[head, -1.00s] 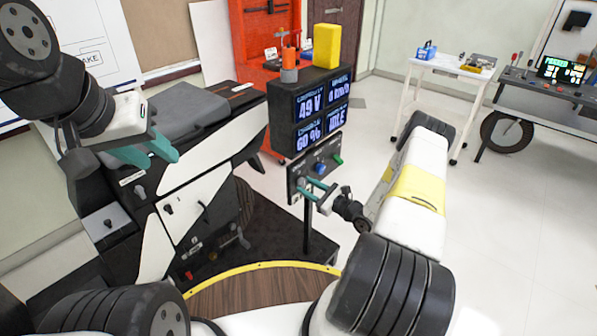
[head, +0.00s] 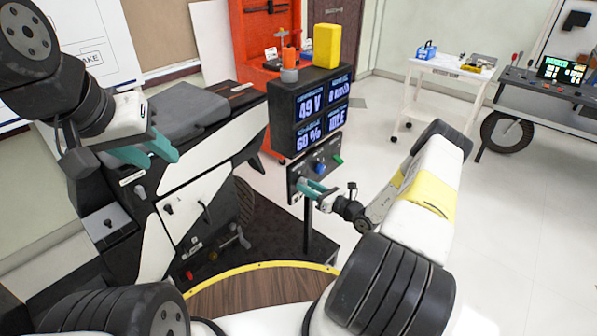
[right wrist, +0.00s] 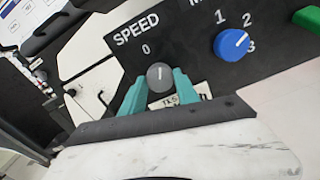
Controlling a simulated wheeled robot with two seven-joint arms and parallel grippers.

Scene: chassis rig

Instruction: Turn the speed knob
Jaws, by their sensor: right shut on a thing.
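The speed knob (right wrist: 160,76) is a small grey round knob under the word SPEED on a black panel (right wrist: 195,58), with a 0 printed above it. In the right wrist view my right gripper (right wrist: 160,84) has its teal fingers on either side of the knob, shut on it. In the head view the right gripper (head: 308,189) is at the panel's left part and hides the knob. A white label below the knob is partly covered by the fingers. My left gripper (head: 152,152) has its teal fingers apart and empty, over the black and white rig at left.
A blue knob (right wrist: 232,44) marked 1, 2, 3 and a green part (right wrist: 310,18) sit right of the speed knob. A display box (head: 310,108) stands above the panel, with a yellow block (head: 327,46) on top.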

